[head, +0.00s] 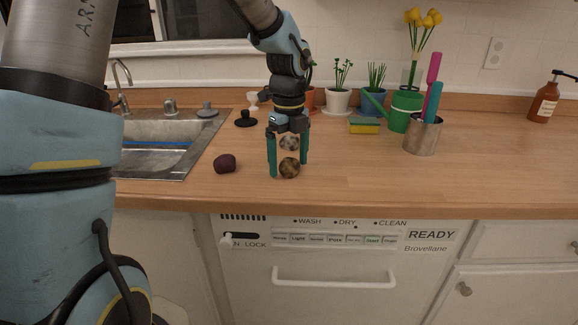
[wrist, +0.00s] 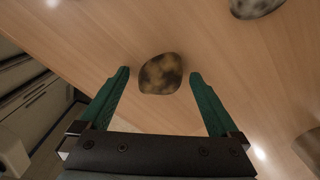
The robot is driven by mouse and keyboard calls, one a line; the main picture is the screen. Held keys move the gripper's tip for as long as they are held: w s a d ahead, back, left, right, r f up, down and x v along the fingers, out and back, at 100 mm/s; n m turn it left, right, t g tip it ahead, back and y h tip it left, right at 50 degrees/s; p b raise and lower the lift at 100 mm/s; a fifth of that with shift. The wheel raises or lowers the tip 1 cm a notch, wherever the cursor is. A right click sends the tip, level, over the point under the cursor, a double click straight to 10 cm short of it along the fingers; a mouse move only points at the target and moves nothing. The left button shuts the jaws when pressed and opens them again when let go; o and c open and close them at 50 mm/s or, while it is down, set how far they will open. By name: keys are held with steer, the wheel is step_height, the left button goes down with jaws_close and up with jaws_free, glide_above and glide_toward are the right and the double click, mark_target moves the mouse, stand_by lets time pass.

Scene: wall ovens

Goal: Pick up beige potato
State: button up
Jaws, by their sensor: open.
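Two mottled potatoes are on the wooden counter under my gripper. The front one (head: 289,168) is tan-brown with dark patches; the one behind it (head: 290,143) is paler, grey-beige with dark spots. My gripper (head: 288,162) points down, open, with its two green fingers either side of the front potato in the head view. In the wrist view the brown mottled potato (wrist: 161,74) lies between and just ahead of the open fingertips (wrist: 160,76), with gaps on both sides. The paler potato (wrist: 255,7) is cut off at the top right.
A dark purple potato (head: 224,163) lies to the left, near the sink (head: 160,147).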

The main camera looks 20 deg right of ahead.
steer(key=c, duration=1.5)
